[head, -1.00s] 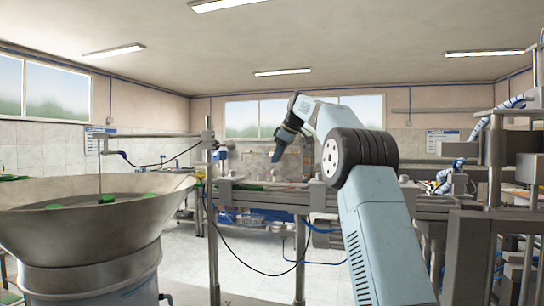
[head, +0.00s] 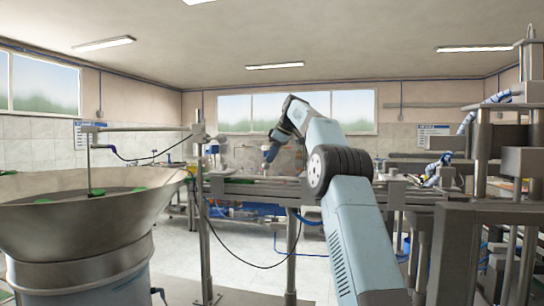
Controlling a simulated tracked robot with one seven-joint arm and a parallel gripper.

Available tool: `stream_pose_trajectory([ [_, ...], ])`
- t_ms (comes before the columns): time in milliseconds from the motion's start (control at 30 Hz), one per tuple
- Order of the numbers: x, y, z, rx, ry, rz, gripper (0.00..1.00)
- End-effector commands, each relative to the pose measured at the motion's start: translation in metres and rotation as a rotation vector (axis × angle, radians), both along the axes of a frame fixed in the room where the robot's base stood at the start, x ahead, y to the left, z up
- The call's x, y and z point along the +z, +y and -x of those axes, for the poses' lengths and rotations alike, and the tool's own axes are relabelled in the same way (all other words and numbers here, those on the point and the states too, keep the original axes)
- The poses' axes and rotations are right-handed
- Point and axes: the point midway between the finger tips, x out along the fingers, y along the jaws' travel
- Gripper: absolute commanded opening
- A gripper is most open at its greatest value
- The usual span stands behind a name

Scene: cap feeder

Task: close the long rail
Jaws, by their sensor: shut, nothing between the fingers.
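The long rail (head: 255,188) runs across the middle of the head view, level, on upright posts, from beside the large bowl toward the machinery at the right. A few small parts sit on and above it, too small to tell apart. My gripper (head: 270,154) points down above the rail, left of my forearm. It is shut and nothing shows in it. I cannot tell whether its tip touches anything. My arm hides part of the rail's right side.
A large metal feeder bowl (head: 80,235) with green caps (head: 92,192) stands at the left. A post (head: 204,240) and a loose dark cable stand between it and my arm. Metal machine frames (head: 480,215) crowd the right. The floor in the middle is partly clear.

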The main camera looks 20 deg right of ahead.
Motion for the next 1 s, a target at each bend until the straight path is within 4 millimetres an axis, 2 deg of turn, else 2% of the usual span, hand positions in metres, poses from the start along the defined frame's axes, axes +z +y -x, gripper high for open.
stream_pose_trajectory([
  [167,-0.0079,-0.0023,-0.0030,0.001,0.034,-0.015,0.00],
  [733,-0.0143,-0.0038,-0.0042,0.000,0.058,-0.020,0.00],
  [1000,-0.0054,-0.0073,-0.0009,0.000,0.055,-0.019,0.00],
])
